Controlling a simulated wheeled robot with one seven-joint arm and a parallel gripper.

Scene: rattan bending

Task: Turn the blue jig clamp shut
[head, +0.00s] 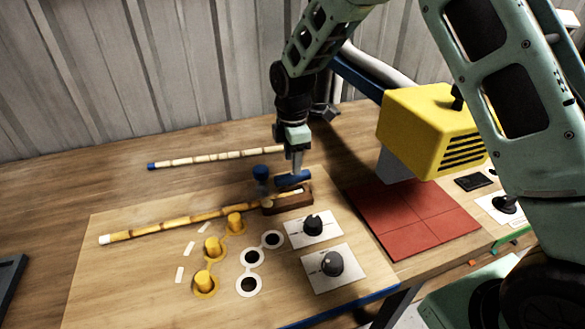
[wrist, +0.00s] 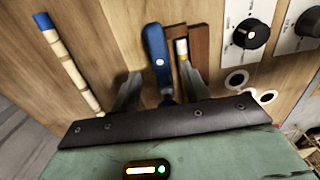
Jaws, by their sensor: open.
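The blue jig clamp lever (head: 292,179) lies at the back edge of the brown wooden jig block (head: 290,202). In the wrist view the lever (wrist: 155,50) points away from my gripper, beside the block (wrist: 200,45) and roughly in line with it. My gripper (head: 296,172) is open and low over the lever. In the wrist view its two fingers (wrist: 158,88) stand on either side of the lever's near end, with gaps showing; I cannot tell whether either touches it. A rattan pole (head: 170,223) with a white tip runs into the block.
Two dial knobs (head: 332,263) sit at front right. A second pole (head: 215,157) lies behind. A yellow machine (head: 425,130) rises over red tiles (head: 415,220) at right.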

